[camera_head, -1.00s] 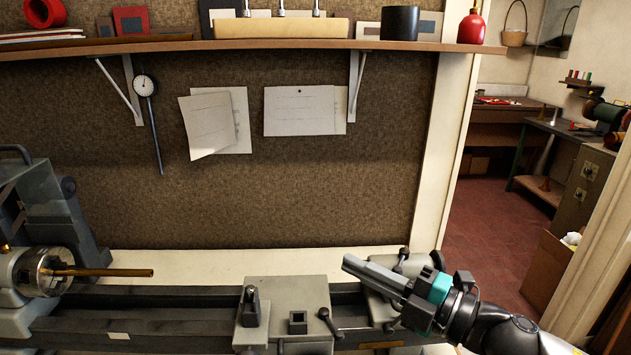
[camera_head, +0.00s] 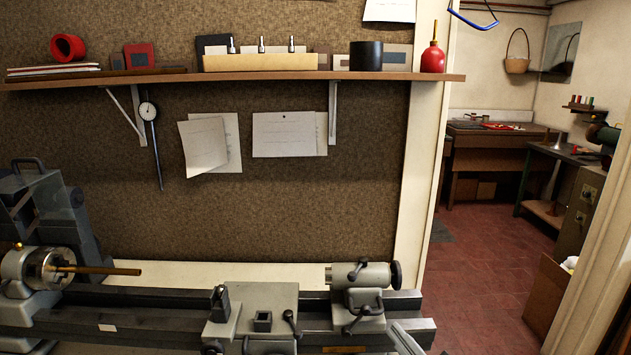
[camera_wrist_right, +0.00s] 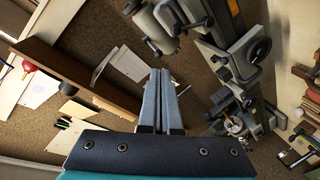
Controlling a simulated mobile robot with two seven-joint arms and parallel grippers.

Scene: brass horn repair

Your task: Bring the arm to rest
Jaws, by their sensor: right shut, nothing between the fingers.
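My right gripper (camera_head: 404,338) shows only as grey fingers at the bottom edge of the head view, in front of the lathe's right end; the rest of that arm is out of frame. In the right wrist view its two long grey fingers (camera_wrist_right: 164,88) lie side by side, shut, with nothing between them. They point toward the lathe and the brown wall board, and appear clear of both. My left gripper is in neither view.
The lathe spans the lower left, with a brass rod (camera_head: 105,270) in its chuck (camera_head: 48,268) and a tailstock (camera_head: 362,276) at its right end. A loaded shelf (camera_head: 270,76) runs above. The doorway floor (camera_head: 475,275) at right is clear.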

